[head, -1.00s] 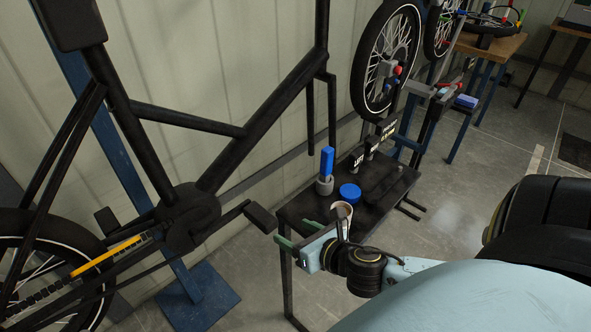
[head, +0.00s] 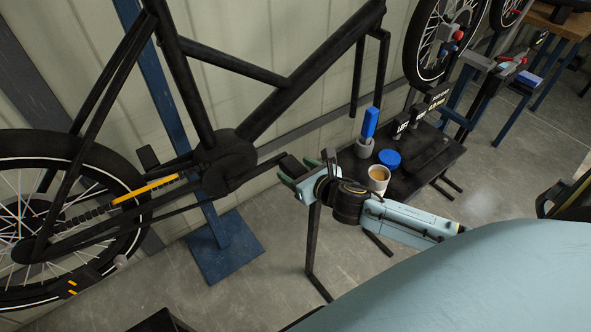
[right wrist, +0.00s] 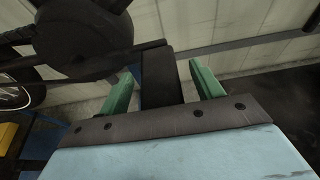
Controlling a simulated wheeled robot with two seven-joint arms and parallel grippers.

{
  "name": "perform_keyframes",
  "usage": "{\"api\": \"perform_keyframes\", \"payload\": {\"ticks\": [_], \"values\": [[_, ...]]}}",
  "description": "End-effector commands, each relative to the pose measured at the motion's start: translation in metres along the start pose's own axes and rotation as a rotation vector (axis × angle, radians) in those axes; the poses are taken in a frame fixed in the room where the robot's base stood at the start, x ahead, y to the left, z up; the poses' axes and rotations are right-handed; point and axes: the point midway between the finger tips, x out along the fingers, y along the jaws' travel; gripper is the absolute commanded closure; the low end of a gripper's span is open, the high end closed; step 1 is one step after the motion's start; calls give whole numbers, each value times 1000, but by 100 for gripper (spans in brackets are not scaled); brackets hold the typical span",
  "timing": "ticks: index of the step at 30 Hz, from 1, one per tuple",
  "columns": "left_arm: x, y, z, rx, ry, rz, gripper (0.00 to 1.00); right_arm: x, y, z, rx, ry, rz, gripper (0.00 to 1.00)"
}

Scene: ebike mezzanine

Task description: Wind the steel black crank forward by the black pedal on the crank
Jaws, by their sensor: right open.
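The steel black crank (head: 265,164) points right from the dark hub housing (head: 226,162) of the black bike frame. The black pedal (head: 292,166) sits at its outer end. My right gripper (head: 303,169) is open at the pedal, with its green fingers pointing toward the bike. In the right wrist view the pedal (right wrist: 160,78) shows between the two fingers, with a gap on each side. The hub housing (right wrist: 82,38) is at the upper left there. The right gripper's palm hides the pedal's near end. My left gripper is not in view.
A low black table (head: 425,178) stands just behind my right arm. It holds a cup (head: 378,179), a blue round lid (head: 389,158) and a blue-handled tool (head: 370,124). The rear wheel (head: 45,225) is at left. A blue stand (head: 222,245) rests on the floor below the frame.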

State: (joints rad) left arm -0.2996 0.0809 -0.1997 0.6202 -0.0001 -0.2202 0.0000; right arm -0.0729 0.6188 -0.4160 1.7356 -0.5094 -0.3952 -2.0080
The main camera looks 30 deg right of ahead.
Motion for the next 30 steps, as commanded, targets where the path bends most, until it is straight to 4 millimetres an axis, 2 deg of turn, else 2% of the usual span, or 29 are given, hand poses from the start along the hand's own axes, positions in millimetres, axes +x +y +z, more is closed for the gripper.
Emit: {"api": "perform_keyframes", "payload": {"ticks": [5, 14, 25, 26, 30], "values": [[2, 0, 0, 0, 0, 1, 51, 11, 0, -1, 0, 1, 0, 35], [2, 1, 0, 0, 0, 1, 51, 12, 0, 0, 0, 1, 1, 36], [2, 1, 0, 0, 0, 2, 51, 12, 0, 0, 0, 1, 0, 84], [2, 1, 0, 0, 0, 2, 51, 12, 0, 0, 0, 1, 0, 61], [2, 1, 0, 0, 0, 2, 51, 12, 0, 0, 0, 1, 1, 80]]}}
